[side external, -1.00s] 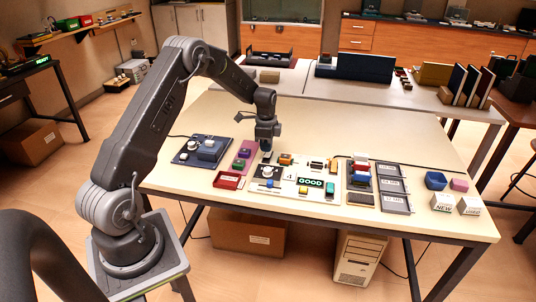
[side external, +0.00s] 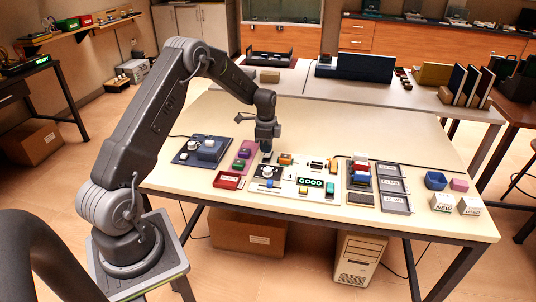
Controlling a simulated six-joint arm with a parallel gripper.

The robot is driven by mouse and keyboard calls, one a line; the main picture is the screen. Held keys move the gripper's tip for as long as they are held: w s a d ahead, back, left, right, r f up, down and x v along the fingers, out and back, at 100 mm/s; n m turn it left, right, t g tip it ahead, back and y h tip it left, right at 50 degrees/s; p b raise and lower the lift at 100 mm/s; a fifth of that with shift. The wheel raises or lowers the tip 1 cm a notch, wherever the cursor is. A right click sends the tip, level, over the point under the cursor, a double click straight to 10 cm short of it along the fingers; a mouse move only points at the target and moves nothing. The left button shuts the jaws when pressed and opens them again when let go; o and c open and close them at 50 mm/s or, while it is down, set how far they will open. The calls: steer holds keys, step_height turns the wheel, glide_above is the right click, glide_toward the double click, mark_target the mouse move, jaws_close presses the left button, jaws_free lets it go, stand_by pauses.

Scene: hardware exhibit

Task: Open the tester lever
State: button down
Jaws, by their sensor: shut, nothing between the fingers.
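The tester is a white board (side external: 290,191) near the front middle of the table, with a green lit display reading GOOD (side external: 311,183), a round knob (side external: 267,171) and several small coloured parts. My gripper (side external: 266,154) points down over the back left corner of this board, and its fingers are shut with nothing seen between them. The fingertips are close to a small dark part there; I cannot tell whether they touch it. The lever is too small to make out clearly, so I cannot tell its position.
A red tray (side external: 228,180) is in front. Grey trays (side external: 394,187), a blue bin (side external: 436,181) and white boxes (side external: 470,206) stand to the right.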

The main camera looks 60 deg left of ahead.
mark_target(267, 156)
steer(key=shift+f, duration=1.3)
steer(key=shift+r, duration=3.55)
steer(key=shift+r, duration=0.1)
steer(key=s+d+r+n+t, duration=0.15)
steer(key=s+d+r, duration=0.25)
steer(key=d+r, duration=0.4)
steer(key=s+d+r+n+t, duration=0.1)
steer(key=s+d+r+n, duration=0.15)
steer(key=d+r, duration=0.55)
steer(key=s+d+r+n+t, duration=0.1)
steer(key=s+d, duration=0.4)
steer(key=s, duration=0.5)
steer(key=s+d+r+n+t, duration=0.2)
steer(key=s+d, duration=0.4)
steer(key=s, duration=0.4)
steer(key=shift+r+n, duration=0.5)
steer(key=shift+n, duration=0.5)
